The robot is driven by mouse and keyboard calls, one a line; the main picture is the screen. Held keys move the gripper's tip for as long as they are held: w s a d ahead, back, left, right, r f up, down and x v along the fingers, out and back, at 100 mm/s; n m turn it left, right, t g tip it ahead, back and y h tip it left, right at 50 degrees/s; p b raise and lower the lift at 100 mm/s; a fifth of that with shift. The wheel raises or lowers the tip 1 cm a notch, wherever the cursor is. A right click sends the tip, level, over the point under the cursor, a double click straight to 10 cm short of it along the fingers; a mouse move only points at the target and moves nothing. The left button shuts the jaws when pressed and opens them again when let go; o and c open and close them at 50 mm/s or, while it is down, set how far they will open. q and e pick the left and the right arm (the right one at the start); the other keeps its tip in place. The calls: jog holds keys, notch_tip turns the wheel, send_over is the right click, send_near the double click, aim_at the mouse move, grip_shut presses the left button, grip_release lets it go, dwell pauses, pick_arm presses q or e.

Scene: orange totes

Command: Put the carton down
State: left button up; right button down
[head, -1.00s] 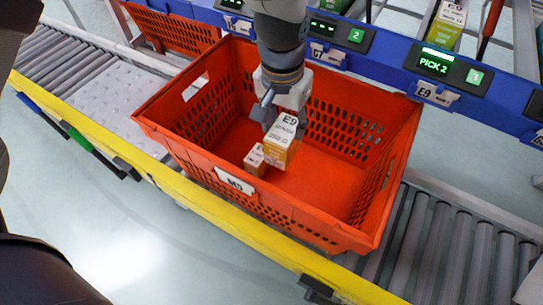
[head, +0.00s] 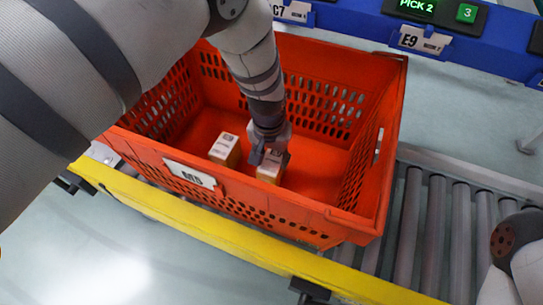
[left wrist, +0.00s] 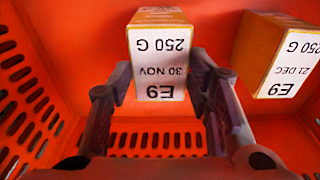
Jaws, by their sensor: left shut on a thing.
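My left gripper (head: 268,155) reaches down into the orange tote (head: 345,215) and is shut on an orange-and-white carton (head: 269,175). In the left wrist view the held carton (left wrist: 160,48) stands between the fingers (left wrist: 163,80), its white face reading E9, 30 NOV, 250 G upside down. The carton is low in the tote near the front wall; I cannot tell whether it touches the floor. A second carton (head: 225,147) stands beside it on the left, apart from it, and shows at the right of the wrist view (left wrist: 283,55). My right gripper is out of view.
The tote, labelled M5 (head: 190,174), sits on a roller conveyor (head: 440,225) with a yellow front rail (head: 225,246). A blue shelf rail (head: 370,25) with an E9 tag and a PICK 2 display runs behind. The tote's right side has free floor.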

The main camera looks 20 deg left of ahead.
pick_arm(q)
jog(key=shift+r, duration=0.15)
jog(key=shift+f, duration=0.4)
jog(key=o, duration=1.4)
jog(key=shift+c, duration=0.2)
jog(key=shift+r, duration=0.2)
notch_tip(320, 180, up, 12)
jog(key=s+p, duration=0.1)
jog(key=p, duration=0.2)
jog(key=shift+r, duration=0.2)
jog(key=shift+s, duration=0.1)
